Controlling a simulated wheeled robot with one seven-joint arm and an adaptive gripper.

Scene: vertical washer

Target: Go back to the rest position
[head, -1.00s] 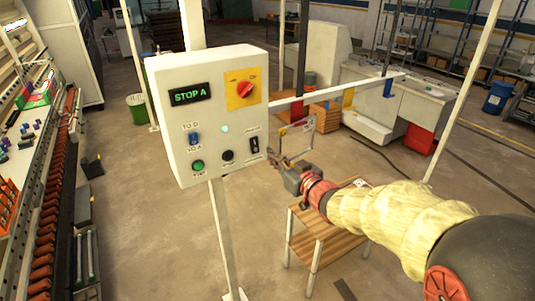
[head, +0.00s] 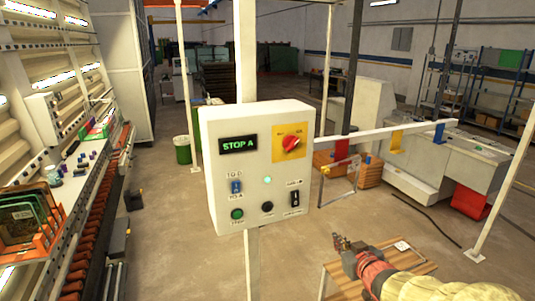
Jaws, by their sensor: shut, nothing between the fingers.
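My gripper (head: 342,243) is in the lower right of the head view, small and low in the picture. Its fingers are together and hold nothing. It shows below and to the right of the white control box (head: 220,210), with a clear gap between them in the picture. My arm, in a pale yellow sleeve with a red wrist part, runs off the lower right corner. The box also carries a red rotary switch (head: 291,142) on a yellow plate and a green button (head: 237,214).
The box stands on a white post (head: 252,272). A wooden table (head: 415,262) lies behind and below my gripper. A conveyor with orange-red rollers (head: 85,235) runs along the left. A white rail (head: 360,138) extends right from the box. The floor between is open.

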